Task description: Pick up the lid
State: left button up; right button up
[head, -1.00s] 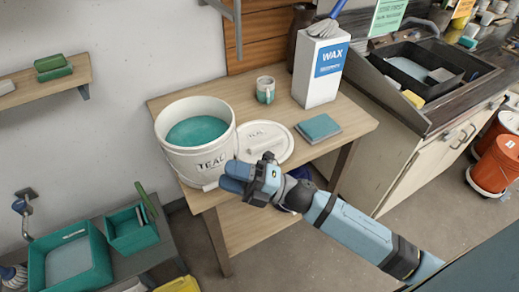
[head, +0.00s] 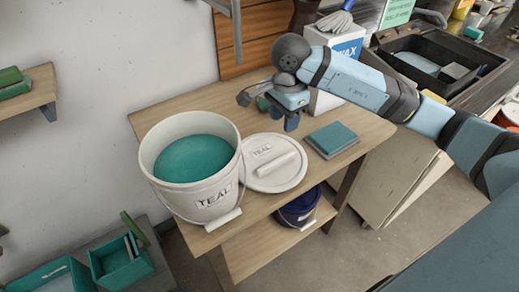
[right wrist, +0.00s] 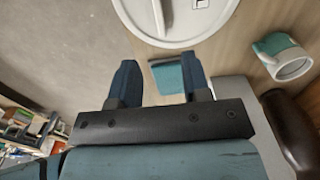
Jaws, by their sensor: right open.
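The round white lid (head: 287,180) lies flat on the wooden table, right of the white TEAL bucket (head: 205,208). It has a raised bar handle and a label. My right gripper (head: 282,116) is open and empty, pointing down above the table behind the lid. In the right wrist view the open right gripper (right wrist: 160,75) shows bare fingers, with the lid (right wrist: 182,28) ahead of them, partly cut off by the top edge. The lid is not between the fingers. My left gripper is not in view.
A teal book-like block (head: 331,139) lies right of the lid. A cup (right wrist: 283,62) stands near my gripper, mostly hidden in the head view. The WAX box (head: 326,103) stands behind my arm. A dark blue bucket (head: 298,208) sits on the lower shelf.

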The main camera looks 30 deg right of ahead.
aim_at(280, 158)
jog(key=f, duration=0.7)
jog(key=shift+s+f+p, duration=0.3)
jog(key=shift+f, duration=0.55)
notch_tip(280, 158, down, 5)
jog(key=shift+w+a+r+p, duration=0.1)
jog(key=shift+a+p, duration=0.05)
jog(key=shift+p, duration=0.35)
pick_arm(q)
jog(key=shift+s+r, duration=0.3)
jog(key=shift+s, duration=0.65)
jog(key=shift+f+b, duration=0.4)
pick_arm(e)
jog(key=shift+f, duration=0.25)
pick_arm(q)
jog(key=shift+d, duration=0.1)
pick_arm(e)
grip_shut()
